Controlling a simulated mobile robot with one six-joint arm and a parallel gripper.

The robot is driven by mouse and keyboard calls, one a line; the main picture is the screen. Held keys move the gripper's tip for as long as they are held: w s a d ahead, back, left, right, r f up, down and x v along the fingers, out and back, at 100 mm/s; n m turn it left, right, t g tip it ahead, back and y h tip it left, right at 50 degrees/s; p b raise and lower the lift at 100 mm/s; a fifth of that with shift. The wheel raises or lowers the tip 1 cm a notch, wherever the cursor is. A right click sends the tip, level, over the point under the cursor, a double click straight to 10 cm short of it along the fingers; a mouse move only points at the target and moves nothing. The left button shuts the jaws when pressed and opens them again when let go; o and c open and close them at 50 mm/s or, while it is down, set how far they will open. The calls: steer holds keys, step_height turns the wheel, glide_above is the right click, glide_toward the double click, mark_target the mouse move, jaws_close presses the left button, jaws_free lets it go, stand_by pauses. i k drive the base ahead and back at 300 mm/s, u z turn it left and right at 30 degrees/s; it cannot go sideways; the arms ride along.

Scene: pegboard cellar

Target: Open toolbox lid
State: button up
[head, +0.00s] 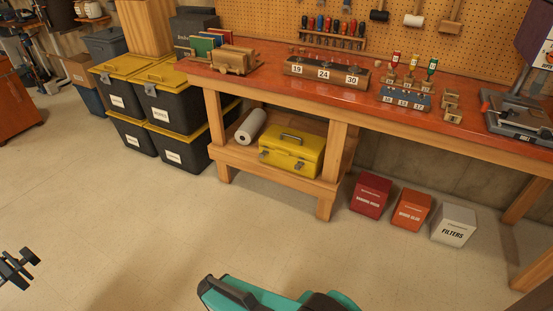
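The yellow toolbox (291,154) sits on the low wooden shelf under the workbench. Its lid (299,144) looks closed, with a dark carrying handle on top. A latch shows on its front face. My gripper (19,268) is a dark shape at the left edge of the view, partly cut off. It is over the floor, far to the left of the toolbox and not touching it. Whether its fingers are open or shut is not clear.
The workbench (340,98) overhangs the toolbox, and its front legs flank the shelf. A white paper roll (250,126) lies left of the toolbox. Black bins with yellow lids (173,107) stand left. Red (370,195), orange and white boxes stand right.

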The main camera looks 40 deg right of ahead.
mark_target(286, 141)
steer(key=z, duration=0.05)
steer(key=i, duration=1)
steer(key=u, duration=0.05)
